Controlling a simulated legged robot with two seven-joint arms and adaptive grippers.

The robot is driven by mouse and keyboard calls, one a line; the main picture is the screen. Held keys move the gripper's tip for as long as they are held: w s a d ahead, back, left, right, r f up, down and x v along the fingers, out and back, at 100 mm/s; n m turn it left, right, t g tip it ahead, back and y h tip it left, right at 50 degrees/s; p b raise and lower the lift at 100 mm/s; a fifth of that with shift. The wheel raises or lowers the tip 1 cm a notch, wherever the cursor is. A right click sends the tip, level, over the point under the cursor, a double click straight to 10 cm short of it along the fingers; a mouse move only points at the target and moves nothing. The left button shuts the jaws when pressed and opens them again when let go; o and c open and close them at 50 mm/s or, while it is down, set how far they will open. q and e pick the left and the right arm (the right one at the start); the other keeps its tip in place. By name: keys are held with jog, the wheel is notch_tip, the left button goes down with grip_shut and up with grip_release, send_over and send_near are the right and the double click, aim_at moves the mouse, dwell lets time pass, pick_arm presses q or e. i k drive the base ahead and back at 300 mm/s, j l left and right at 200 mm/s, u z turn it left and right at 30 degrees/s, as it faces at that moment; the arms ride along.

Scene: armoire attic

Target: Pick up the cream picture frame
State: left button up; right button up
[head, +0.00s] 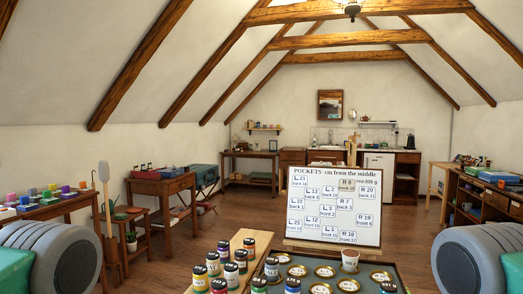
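I cannot make out the cream picture frame for certain. A small pale upright rectangle (273,146) stands on the far wooden table (249,154) by the back wall, but it is too small to identify. A picture in a brown wooden frame (330,104) hangs on the back wall. Neither gripper shows; only rounded grey and green parts of my own body show at the lower left and right edges.
A tray table with jars (375,272) and a whiteboard (334,206) stand close in front. Benches line the left (60,206) and right (497,190). Wooden floor (222,210) is open toward the back.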

aim_at(257, 144)
jog(key=i+j+u, duration=0.25)
jog(key=u, duration=0.15)
jog(key=i+j+u, duration=0.25)
jog(key=u, duration=0.15)
jog(key=i+j+u, duration=0.1)
jog(key=i+u, duration=0.3)
jog(key=i+j+u, duration=0.2)
jog(key=i+u, duration=0.55)
jog(key=i, duration=0.25)
jog(key=i+l+z, duration=0.15)
jog(key=i+z, duration=0.8)
jog(key=i+j+z, duration=0.25)
jog(key=i+z, duration=0.25)
jog(key=i+l+z, duration=0.35)
jog(key=i, duration=0.3)
jog(key=i+z, duration=0.3)
jog(key=i, duration=0.35)
jog(key=i+j+z, duration=0.15)
jog(key=i+z, duration=0.2)
jog(key=i, duration=1.35)
jog(key=i+z, duration=0.15)
jog(key=i, duration=2.2)
jog(key=i+j+u, duration=0.15)
jog(key=i, duration=1.2)
jog(key=i+l, duration=0.2)
jog(key=i, duration=1.15)
jog(key=j+u, duration=0.05)
jog(key=j, duration=0.05)
